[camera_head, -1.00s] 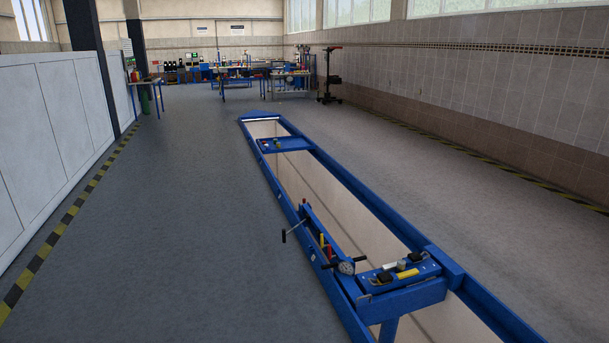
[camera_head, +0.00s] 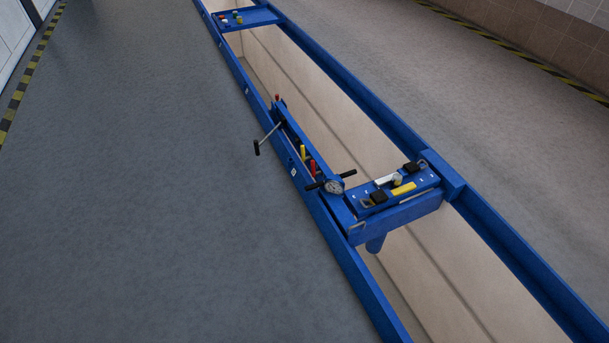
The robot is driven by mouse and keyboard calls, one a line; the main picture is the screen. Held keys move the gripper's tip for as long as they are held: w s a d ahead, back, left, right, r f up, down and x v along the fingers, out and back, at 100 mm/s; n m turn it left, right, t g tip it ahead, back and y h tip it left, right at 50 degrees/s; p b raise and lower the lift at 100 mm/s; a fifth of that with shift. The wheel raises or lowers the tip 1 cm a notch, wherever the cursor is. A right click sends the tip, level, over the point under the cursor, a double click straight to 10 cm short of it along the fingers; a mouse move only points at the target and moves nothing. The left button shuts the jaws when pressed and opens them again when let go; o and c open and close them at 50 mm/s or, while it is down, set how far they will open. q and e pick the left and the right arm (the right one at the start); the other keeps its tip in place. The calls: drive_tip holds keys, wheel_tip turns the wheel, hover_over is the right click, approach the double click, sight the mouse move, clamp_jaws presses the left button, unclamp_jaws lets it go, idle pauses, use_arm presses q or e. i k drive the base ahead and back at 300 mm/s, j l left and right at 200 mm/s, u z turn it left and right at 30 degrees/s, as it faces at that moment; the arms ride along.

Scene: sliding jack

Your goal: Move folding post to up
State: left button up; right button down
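The blue sliding jack (camera_head: 358,234) spans the pit between its two blue rails, right of the picture's middle. On its top plate are black pads, a grey cylinder (camera_head: 397,180), a white bar (camera_head: 386,180) and a yellow bar (camera_head: 403,188). I cannot tell which part is the folding post. A crank handle (camera_head: 268,137) sticks out over the floor on the left, near red and yellow levers (camera_head: 303,153). Neither of my grippers shows.
The long open pit (camera_head: 330,130) runs from upper left to lower right, framed by blue rails (camera_head: 350,268). A blue tray (camera_head: 246,18) with small objects spans it farther back. The grey floor (camera_head: 140,200) left of the pit is clear.

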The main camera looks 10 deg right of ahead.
sight(334, 184)
drive_tip(key=i+u, duration=0.15)
drive_tip(key=i, duration=0.3)
drive_tip(key=i+l+u, duration=0.1)
drive_tip(key=i, duration=0.35)
drive_tip(key=i+l+u, duration=0.15)
drive_tip(key=i, duration=0.3)
